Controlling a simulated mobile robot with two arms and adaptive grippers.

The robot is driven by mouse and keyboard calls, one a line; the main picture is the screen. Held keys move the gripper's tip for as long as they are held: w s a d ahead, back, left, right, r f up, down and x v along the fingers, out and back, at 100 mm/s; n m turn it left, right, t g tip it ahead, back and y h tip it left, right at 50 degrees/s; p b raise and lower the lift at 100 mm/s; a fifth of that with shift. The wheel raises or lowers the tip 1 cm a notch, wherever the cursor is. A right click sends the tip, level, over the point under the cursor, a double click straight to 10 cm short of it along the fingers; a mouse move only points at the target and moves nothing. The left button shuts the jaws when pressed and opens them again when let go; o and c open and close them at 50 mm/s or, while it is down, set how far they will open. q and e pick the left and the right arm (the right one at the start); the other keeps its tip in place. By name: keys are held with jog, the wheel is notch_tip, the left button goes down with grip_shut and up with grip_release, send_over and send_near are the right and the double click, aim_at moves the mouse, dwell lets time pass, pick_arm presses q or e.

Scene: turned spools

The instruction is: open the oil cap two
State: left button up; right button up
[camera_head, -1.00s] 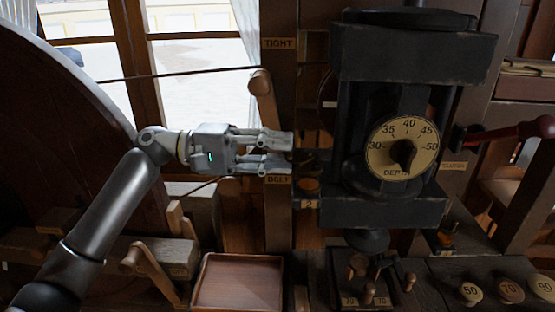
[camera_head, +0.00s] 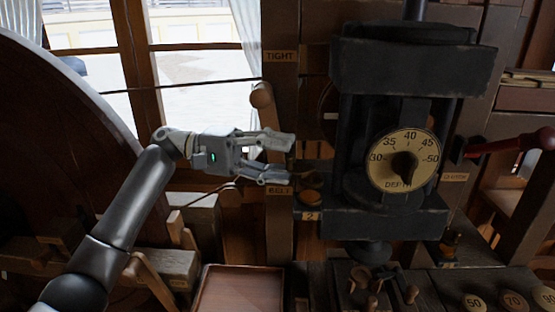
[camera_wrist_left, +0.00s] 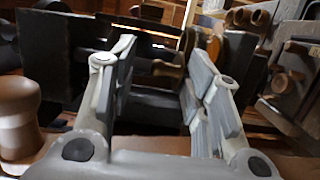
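Oil cap two (camera_head: 313,181) is a small brownish cap on an amber cup at the lower left of the black machine, above a tag marked 2 (camera_head: 311,216). My left gripper (camera_head: 290,160) is open and empty, its fingers pointing right, just left of and slightly above the cap. It does not appear to touch the cap. In the left wrist view both fingers of this gripper (camera_wrist_left: 165,85) are spread, with dark machine parts beyond; I cannot surely pick out the cap there. My right gripper is not in view.
A wooden lever (camera_head: 263,97) and the BELT post (camera_head: 278,225) stand close to the gripper. The depth dial (camera_head: 404,158) is to the right. A red-handled lever (camera_head: 510,143) is at far right. An empty wooden tray (camera_head: 238,292) lies below.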

pick_arm(q)
jog(key=shift+a+f, duration=0.1)
jog(key=shift+f, duration=0.05)
jog(key=v, duration=1.2)
